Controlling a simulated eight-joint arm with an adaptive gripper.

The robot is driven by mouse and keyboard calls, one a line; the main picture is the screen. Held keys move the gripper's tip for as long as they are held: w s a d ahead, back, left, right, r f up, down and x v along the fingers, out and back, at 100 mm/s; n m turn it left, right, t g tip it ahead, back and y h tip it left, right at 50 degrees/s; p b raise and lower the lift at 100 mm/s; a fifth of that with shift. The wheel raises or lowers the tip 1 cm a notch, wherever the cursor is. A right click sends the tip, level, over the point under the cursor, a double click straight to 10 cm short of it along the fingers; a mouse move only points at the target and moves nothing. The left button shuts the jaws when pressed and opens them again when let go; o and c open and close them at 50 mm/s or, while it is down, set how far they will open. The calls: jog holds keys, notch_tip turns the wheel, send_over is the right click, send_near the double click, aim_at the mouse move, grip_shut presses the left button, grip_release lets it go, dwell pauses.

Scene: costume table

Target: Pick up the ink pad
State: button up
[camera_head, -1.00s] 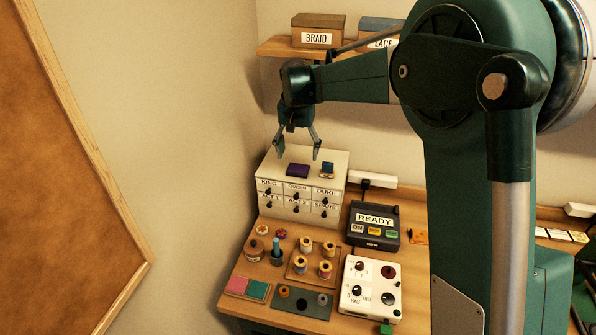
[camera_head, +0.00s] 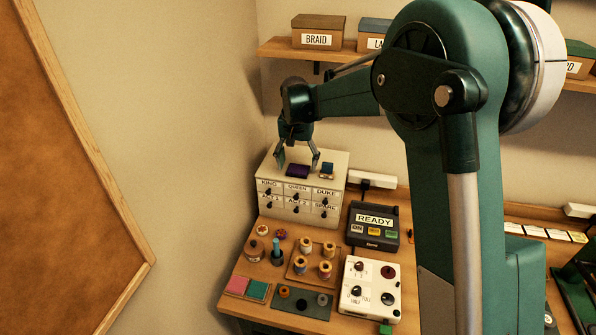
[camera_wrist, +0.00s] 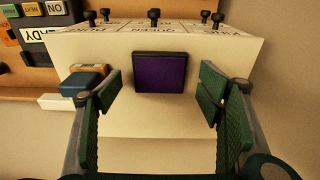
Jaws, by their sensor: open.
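The ink pad (camera_head: 298,171) is a flat purple block with a dark rim, lying on top of the white drawer cabinet (camera_head: 327,161). In the wrist view the purple pad (camera_wrist: 161,72) lies beyond the fingertips, near the drawer-front edge of the cabinet top. My gripper (camera_head: 297,168) is over the cabinet top, pointing down, its fingers apart on either side of the pad. In the wrist view my open gripper (camera_wrist: 160,95) holds nothing, and the pad is centred between the two fingers.
A blue-topped stamp-like block (camera_wrist: 84,80) sits beside the pad, close to one finger; it also shows in the head view (camera_head: 327,168). A wall rises close on the left. A READY box (camera_head: 374,225) stands right of the cabinet; spools (camera_head: 305,245) stand in front.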

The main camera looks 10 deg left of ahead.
jog(key=shift+w+f, duration=0.1)
jog(key=shift+f, duration=0.7)
jog(key=c, duration=1.1)
